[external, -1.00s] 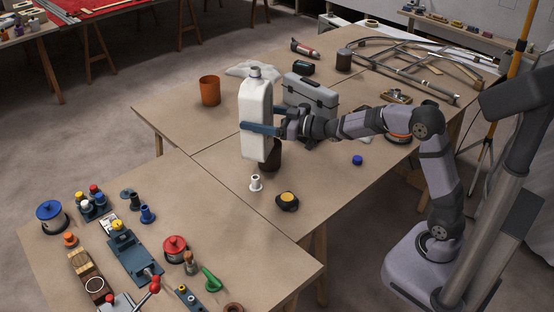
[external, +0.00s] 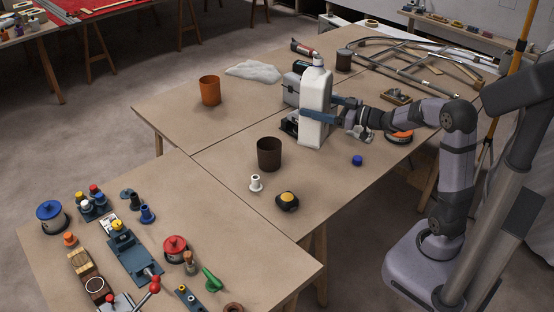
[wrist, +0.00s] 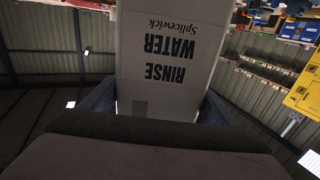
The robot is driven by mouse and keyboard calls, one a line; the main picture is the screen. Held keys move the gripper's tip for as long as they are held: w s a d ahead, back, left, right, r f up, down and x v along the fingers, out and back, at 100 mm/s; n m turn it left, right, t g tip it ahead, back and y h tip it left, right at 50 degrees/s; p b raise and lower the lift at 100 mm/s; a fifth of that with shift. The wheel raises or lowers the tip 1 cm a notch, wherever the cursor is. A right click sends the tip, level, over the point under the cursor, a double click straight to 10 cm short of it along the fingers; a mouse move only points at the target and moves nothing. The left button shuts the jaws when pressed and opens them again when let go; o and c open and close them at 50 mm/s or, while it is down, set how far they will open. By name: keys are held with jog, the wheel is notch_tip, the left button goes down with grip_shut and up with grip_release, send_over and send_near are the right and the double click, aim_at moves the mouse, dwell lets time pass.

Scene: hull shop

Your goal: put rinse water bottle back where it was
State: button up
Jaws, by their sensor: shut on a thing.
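The rinse water bottle (external: 316,98) is a tall white jug, upright, in the middle of the far table in the external view. My gripper (external: 322,112) is shut on its body from the right, with one finger across the near face. The bottle's base looks close to the tabletop; I cannot tell if it touches. In the wrist view the bottle (wrist: 168,60) stands between the two fingers (wrist: 160,105), its "RINSE WATER Splicewick" label upside down. A blue cap (external: 357,160) lies on the table to the right of the bottle.
Behind the bottle is a grey toolbox (external: 291,90), partly hidden. A dark brown cup (external: 269,155), a white spool (external: 256,183) and a yellow-black tape measure (external: 287,201) stand nearer. An orange cup (external: 210,91) and a white cloth (external: 254,72) are at the left.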

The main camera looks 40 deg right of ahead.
aim_at(324, 110)
jog(key=shift+s+d, duration=1.1)
notch_tip(324, 110, down, 2)
jog(key=shift+w+a+f, duration=0.1)
notch_tip(324, 110, down, 13)
jog(key=shift+b, duration=0.45)
jog(key=shift+f, duration=0.2)
jog(key=o, duration=1.7)
jog(key=shift+o, duration=0.2)
jog(key=shift+r, duration=0.15)
